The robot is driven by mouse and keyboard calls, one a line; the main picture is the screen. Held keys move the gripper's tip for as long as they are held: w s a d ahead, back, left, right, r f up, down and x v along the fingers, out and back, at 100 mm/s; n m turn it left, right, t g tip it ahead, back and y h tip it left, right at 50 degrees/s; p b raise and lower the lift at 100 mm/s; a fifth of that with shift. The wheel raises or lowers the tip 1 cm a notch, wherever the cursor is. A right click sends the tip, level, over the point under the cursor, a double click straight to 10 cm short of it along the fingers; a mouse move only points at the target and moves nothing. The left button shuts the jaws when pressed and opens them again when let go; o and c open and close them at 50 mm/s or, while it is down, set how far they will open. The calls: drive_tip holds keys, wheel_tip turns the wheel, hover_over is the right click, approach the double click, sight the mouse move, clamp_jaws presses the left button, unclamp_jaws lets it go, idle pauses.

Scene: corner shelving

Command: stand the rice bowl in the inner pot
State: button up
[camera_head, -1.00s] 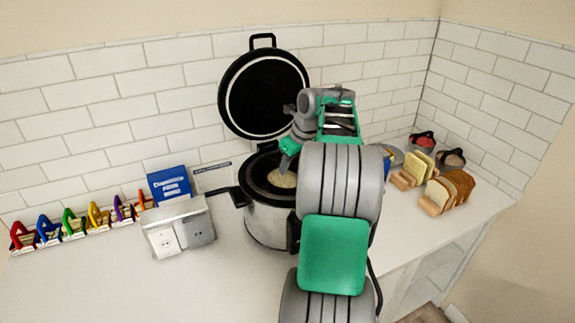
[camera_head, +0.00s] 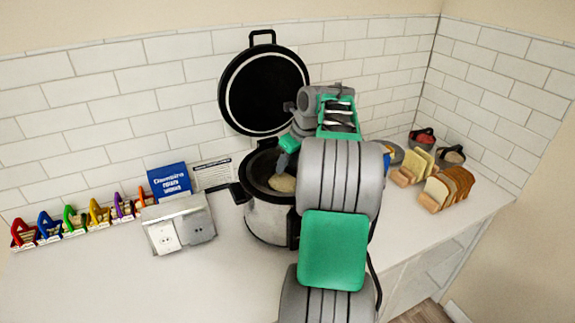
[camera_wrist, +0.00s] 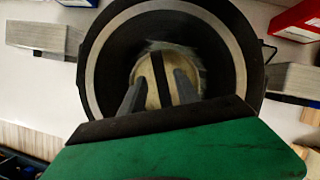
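The inner pot (camera_head: 258,163) is the dark inside of a silver cooker (camera_head: 266,222) with its round lid up. It also shows in the wrist view (camera_wrist: 112,62) as a dark round opening with a pale ring. The beige rice bowl (camera_head: 283,184) is low inside the pot, partly hidden by my arm. In the wrist view the bowl (camera_wrist: 152,88) lies below my fingers, with a dark stripe across it. My gripper (camera_wrist: 158,88) points down into the pot over the bowl. Its two fingers are spread apart and look open; contact with the bowl is unclear.
The raised lid (camera_head: 264,92) stands behind the pot, close to my arm. A metal socket box (camera_head: 180,224) and a blue box (camera_head: 169,181) are to the left. Sliced bread (camera_head: 452,186) stands at right. The front left counter is clear.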

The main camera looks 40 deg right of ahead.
drive_tip(key=p+v, duration=0.2)
drive_tip(key=v, duration=0.6)
drive_tip(key=a+r+n, duration=0.2)
drive_tip(key=a+n, duration=1.4)
drive_tip(key=a, duration=0.7)
drive_tip(key=s+a+f+n, duration=0.3)
drive_tip(key=s+a+n, duration=0.3)
drive_tip(key=n, duration=0.3)
drive_tip(key=s+a+f+n, duration=0.4)
drive_tip(key=s+a+n, duration=0.3)
drive_tip(key=n, duration=0.2)
drive_tip(key=shift+s+f+n+t, duration=0.2)
drive_tip(key=shift+n+t, duration=0.1)
drive_tip(key=shift+n, duration=0.1)
drive_tip(key=shift+r, duration=0.1)
drive_tip(key=shift+c, duration=0.5)
